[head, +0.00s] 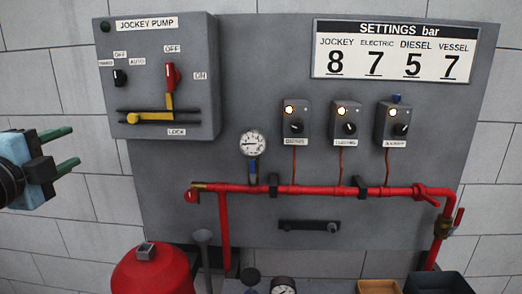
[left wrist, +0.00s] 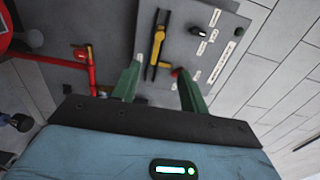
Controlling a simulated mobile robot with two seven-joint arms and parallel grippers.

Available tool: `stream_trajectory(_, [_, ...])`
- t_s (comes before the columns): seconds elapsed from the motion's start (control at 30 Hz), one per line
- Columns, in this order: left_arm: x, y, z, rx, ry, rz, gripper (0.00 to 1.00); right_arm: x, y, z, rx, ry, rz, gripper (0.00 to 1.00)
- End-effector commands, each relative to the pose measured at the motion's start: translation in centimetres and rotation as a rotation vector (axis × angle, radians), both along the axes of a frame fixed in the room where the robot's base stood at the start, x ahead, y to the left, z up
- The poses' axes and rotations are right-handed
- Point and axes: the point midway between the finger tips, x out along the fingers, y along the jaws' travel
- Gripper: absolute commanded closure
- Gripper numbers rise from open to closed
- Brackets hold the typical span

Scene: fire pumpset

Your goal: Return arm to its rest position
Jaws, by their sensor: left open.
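My left gripper (head: 68,150) is at the far left of the head view, left of the jockey pump box, with its green fingers apart and nothing between them. In the left wrist view the two fingers (left wrist: 158,85) are spread in front of the grey box. The jockey pump box (head: 160,75) carries a black selector knob (head: 120,77), a red handle (head: 171,75) at the OFF label and a yellow lever (head: 150,117) by the LOCK label. The yellow lever also shows in the left wrist view (left wrist: 157,45). My right gripper is in neither view.
A settings board (head: 405,51) hangs at the upper right. Below it are three control boxes (head: 345,123) with lit lamps. A gauge (head: 253,143) and red pipe (head: 320,190) cross the panel. A red tank (head: 153,272) stands lower left. Bare wall (head: 30,90) lies around the left gripper.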

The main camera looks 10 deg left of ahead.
Motion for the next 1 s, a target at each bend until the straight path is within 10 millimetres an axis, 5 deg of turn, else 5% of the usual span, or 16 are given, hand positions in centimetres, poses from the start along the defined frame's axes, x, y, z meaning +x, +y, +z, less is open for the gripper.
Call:
stream_trajectory(0.37, [4.3,-3.8,-9.7,-0.2,0.131,-0.149,0.56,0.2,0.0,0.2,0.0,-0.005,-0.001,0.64])
stream_trajectory(0.6, [5.9,-7.5,-20.0,-0.437,0.25,-0.229,0.56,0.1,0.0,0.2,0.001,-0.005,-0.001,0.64])
stream_trajectory(0.77, [5.2,-9.9,-27.7,-0.619,0.328,-0.241,0.56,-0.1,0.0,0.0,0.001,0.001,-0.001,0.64])
stream_trajectory(1.0, [1.6,-13.1,-38.9,-0.896,0.433,-0.179,0.56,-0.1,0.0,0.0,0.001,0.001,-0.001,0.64])
